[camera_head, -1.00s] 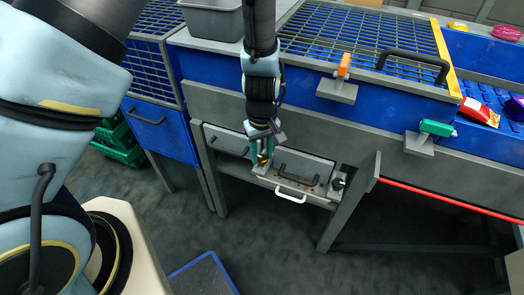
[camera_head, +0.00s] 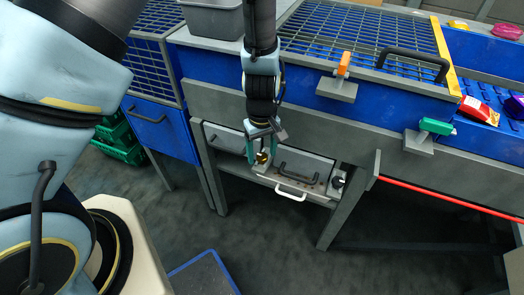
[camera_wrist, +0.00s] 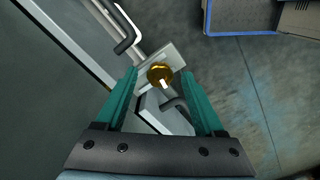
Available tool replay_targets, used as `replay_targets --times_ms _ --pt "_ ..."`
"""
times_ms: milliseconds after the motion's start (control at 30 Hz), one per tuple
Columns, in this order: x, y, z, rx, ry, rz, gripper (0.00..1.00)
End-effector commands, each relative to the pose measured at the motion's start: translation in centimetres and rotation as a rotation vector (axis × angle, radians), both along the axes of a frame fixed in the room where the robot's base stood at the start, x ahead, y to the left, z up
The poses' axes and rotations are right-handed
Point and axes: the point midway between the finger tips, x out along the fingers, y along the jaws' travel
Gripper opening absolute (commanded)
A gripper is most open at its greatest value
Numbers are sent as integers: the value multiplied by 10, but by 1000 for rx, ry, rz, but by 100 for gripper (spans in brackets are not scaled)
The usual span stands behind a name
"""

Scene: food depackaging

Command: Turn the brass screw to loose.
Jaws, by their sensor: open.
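The brass screw (camera_wrist: 160,74) is a round golden knob on a grey bracket (camera_wrist: 173,58) in the wrist view, with a pale mark on its lower part. In the head view the screw (camera_head: 262,157) is small, at the left end of the grey panel under the machine. My gripper (camera_wrist: 160,85) has two teal fingers, spread apart on either side of the screw, with gaps visible between each finger and the knob in the wrist view. My gripper (camera_head: 262,156) also shows in the head view, pointing down at the screw. Nothing is held.
A white handle (camera_head: 290,193) and a dark handle (camera_head: 298,167) sit right of the screw on the panel. A black knob (camera_head: 337,182) is further right. An orange-handled switch (camera_head: 344,64) and a green-handled one (camera_head: 436,127) stand above. Open floor lies below.

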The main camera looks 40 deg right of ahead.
Motion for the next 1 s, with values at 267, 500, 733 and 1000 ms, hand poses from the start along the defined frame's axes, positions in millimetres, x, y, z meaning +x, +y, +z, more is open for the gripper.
replay_targets --times_ms 267,500,733,1000 --pt "0 -1 10 -1 -2 -1 70" --pt "0 -1 54 -4 -2 -2 70" --pt "0 -1 93 -3 -1 -1 70" --pt "0 0 108 0 0 0 70"
